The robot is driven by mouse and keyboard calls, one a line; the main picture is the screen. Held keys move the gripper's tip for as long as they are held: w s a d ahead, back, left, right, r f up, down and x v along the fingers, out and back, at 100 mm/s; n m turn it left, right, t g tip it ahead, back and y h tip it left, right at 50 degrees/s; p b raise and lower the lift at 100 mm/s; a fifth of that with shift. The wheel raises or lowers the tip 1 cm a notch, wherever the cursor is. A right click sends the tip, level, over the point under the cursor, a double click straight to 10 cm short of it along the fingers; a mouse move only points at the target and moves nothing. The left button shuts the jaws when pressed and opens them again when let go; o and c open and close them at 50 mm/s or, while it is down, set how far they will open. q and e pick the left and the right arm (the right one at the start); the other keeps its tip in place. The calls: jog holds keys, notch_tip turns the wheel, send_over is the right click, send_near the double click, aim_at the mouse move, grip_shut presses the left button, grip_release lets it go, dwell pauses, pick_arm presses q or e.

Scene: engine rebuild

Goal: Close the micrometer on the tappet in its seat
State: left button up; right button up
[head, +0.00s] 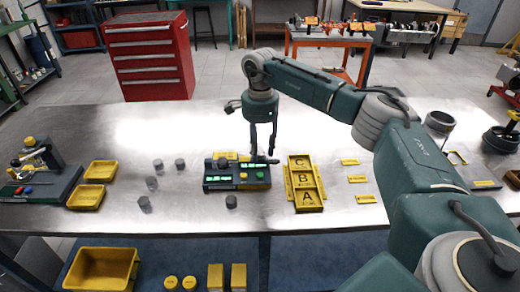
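The bench gauge that looks like the micrometer (237,181) has a dark base, lit green displays and green and yellow buttons. It stands mid-bench. A small dark grey cylinder (222,162), apparently the tappet, sits on its rear left part; whether the jaws touch it is too small to tell. My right gripper (262,154) points down over the gauge's rear right end, right of that cylinder. Its fingers look apart, beside a small dark part there; contact cannot be told. My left gripper is not in view.
A yellow tray marked C, B, A (308,208) is close on the right. Yellow bins (94,196) and another instrument (40,180) stand at left.

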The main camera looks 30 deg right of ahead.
aim_at(261, 152)
jog(key=shift+f, duration=0.1)
jog(key=shift+r, duration=0.2)
notch_tip(261, 152, up, 12)
jog(key=shift+f, duration=0.15)
jog(key=shift+s+f, duration=0.15)
dwell(0.6)
